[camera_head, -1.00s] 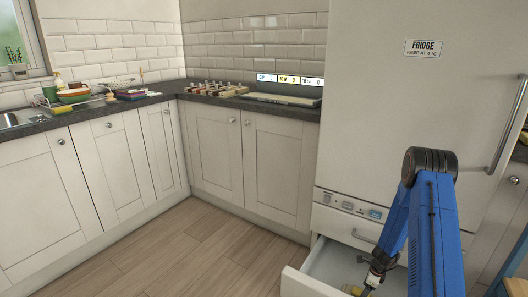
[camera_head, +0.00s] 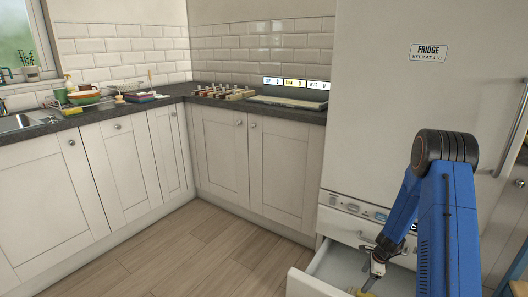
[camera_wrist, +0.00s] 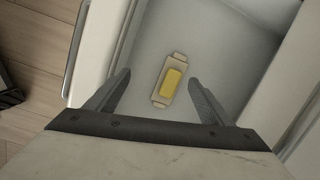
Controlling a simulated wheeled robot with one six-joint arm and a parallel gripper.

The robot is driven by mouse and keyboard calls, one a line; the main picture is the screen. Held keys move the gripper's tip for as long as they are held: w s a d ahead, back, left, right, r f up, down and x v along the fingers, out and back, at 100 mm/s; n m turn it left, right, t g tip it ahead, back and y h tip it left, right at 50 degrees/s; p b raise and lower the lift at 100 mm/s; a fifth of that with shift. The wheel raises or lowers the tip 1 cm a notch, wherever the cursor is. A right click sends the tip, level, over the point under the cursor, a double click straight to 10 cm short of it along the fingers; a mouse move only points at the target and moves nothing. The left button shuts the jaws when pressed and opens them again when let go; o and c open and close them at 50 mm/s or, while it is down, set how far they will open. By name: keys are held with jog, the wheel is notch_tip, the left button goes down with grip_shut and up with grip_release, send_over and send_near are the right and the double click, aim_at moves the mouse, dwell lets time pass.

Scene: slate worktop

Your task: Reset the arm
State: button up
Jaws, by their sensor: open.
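My blue arm reaches down at the right of the head view to my gripper (camera_head: 374,272), over the open drawer below the fridge. In the wrist view my gripper (camera_wrist: 158,95) is open, its two dark fingers spread wide with nothing between them. Below the fingers a yellow block in a pale holder (camera_wrist: 171,82) lies on the drawer floor, apart from them. In the head view only a small yellow part of it shows near the drawer's front.
The open drawer (camera_head: 312,286) juts out under the fridge (camera_head: 400,120). Wooden floor (camera_head: 190,255) lies clear to its left. The slate worktop (camera_head: 170,97) behind carries a dish rack, a wooden rack with several items and a pale tray (camera_head: 288,102).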

jog(key=s+a+r+n+t, duration=0.1)
jog(key=s+a+r+n, duration=0.3)
jog(key=r, duration=0.7)
jog(key=s+a+r+n, duration=0.4)
jog(key=r, duration=0.8)
jog(key=s+a+r+n+t, duration=0.1)
jog(key=s+a+r+n, duration=0.3)
jog(key=r, duration=0.7)
jog(key=s+a+r+n, duration=0.1)
jog(key=s+r+n, duration=0.2)
jog(key=s, duration=0.6)
jog(key=s+a+r+n+h, duration=0.1)
jog(key=s+r+n, duration=0.2)
jog(key=s, duration=0.6)
jog(key=s+a+r+n+t, duration=0.1)
jog(key=s+r+n, duration=0.3)
jog(key=s, duration=0.6)
notch_tip(320, 180, up, 2)
jog(key=shift+a+r+h, duration=0.1)
jog(key=shift+a+h, duration=0.2)
jog(key=shift+a, duration=0.25)
